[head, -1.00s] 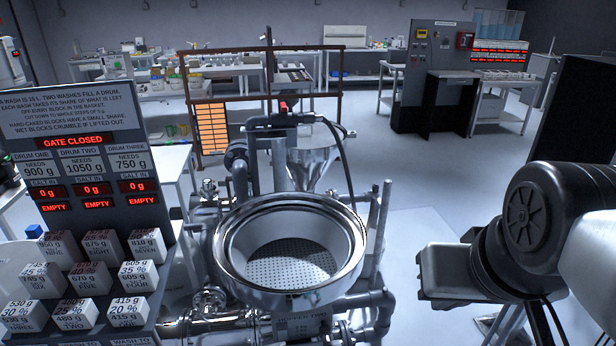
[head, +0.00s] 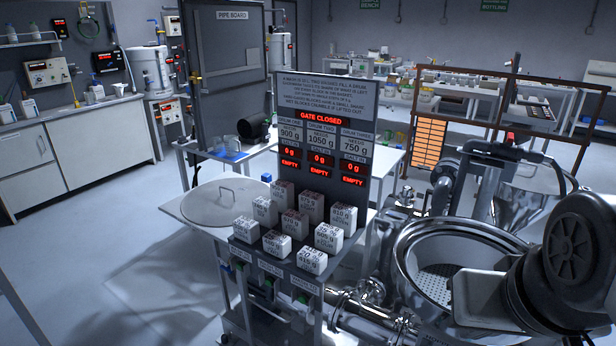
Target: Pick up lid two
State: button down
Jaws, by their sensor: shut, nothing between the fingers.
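A round grey metal lid (head: 222,203) with a raised bar handle lies flat on a white table, left of the salt board. No number shows on it, so I cannot tell whether it is lid two. My gripper (head: 468,298) is at the lower right, in front of the open steel hopper (head: 402,262). It is shut and empty, well to the right of the lid and apart from it. My arm hides part of the hopper's right side.
The salt board (head: 325,100) with several white blocks stands between the lid and my gripper. A pipe board (head: 237,60) stands behind the lid's table. Pipes (head: 365,310) run low beside the hopper. Open floor (head: 130,235) lies left of the lid.

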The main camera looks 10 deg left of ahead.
aim_at(218, 203)
jog(key=u, duration=1.15)
jog(key=i+j+u, duration=0.6)
jog(key=i, duration=0.3)
jog(key=i+j+u, duration=0.25)
jog(key=i, duration=0.45)
jog(key=i+j+u, duration=0.1)
jog(key=i+u, duration=0.15)
jog(key=i, duration=0.4)
jog(key=i+z, duration=0.3)
jog(key=z, duration=0.15)
jog(key=i+j+z, duration=0.1)
jog(key=i+z, duration=0.35)
jog(key=i+j+z, duration=0.2)
jog(key=z, duration=0.2)
jog(key=i+j+z, duration=0.1)
jog(key=z, duration=0.35)
jog(key=i+j+z, duration=0.2)
jog(key=z, duration=0.3)
jog(key=i+j+z, duration=0.25)
jog(key=z, duration=0.2)
jog(key=i+j+z, duration=0.3)
jog(key=j+z, duration=0.3)
jog(key=i+l, duration=0.05)
